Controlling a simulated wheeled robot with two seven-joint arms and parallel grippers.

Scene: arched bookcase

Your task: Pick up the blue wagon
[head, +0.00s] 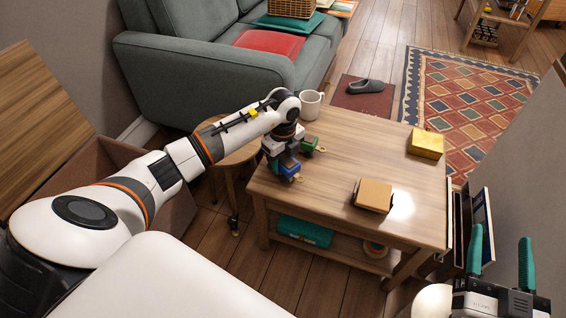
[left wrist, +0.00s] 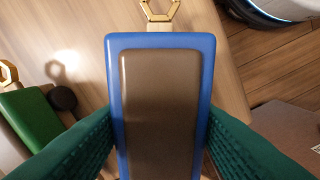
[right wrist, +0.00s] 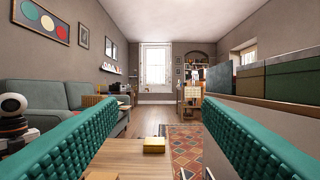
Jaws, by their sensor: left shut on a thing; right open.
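The blue wagon (head: 289,167) is at the left front edge of the wooden table. In the left wrist view it is a blue body (left wrist: 210,60) with a brown inset top and a gold hook at one end. My left gripper (head: 283,160) is shut on the wagon, with green finger pads on both its sides. Whether the wagon touches the table cannot be told. A green wagon (head: 309,144) with a gold hook stands close beside it, also in the left wrist view (left wrist: 30,120). My right gripper (head: 500,262) is open and empty at the lower right.
The wooden table (head: 340,160) also holds a white mug (head: 311,105), a yellow box (head: 426,144) and an orange-brown block (head: 373,195). A round stool (head: 225,150) stands left of it, under my left arm. The table's middle is clear.

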